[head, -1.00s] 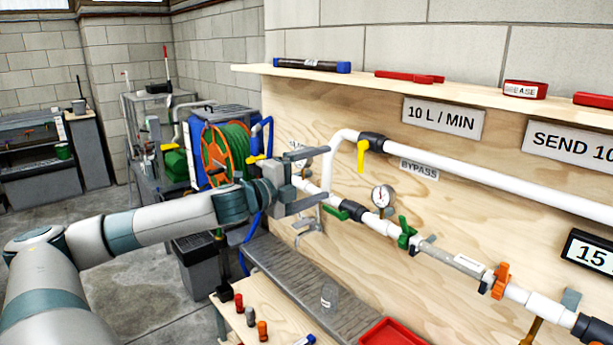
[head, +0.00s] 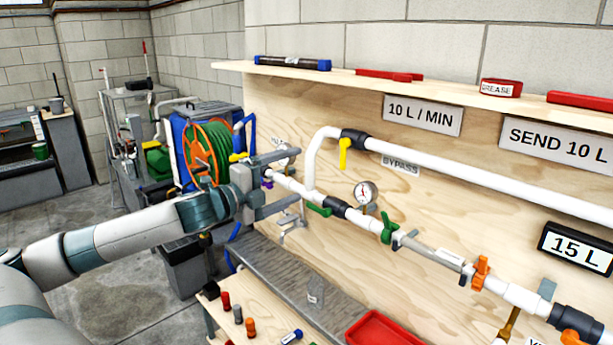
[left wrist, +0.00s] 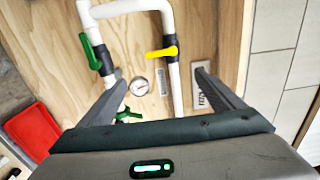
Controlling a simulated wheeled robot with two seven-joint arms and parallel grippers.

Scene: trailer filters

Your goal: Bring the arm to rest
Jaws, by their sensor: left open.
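My left gripper (head: 290,178) is open and empty in the head view. It is level with the left end of the pipework and in front of the plywood panel. In the left wrist view its two spread fingers (left wrist: 160,98) frame the white pipe (left wrist: 174,88), the yellow valve handle (left wrist: 162,53) and a gauge (left wrist: 139,87). Nothing is between the fingers but air and the panel behind. In the head view the yellow handle (head: 344,150) and the gauge (head: 366,193) are to the right of the gripper. My right gripper is not in view.
A wooden shelf (head: 400,82) juts out above the pipes. Below are a grey metal ledge (head: 285,280), a red tray (head: 380,330) and a bench with small coloured cylinders (head: 238,314). A hose reel (head: 208,152) stands behind the gripper. Open floor (head: 120,265) is at left.

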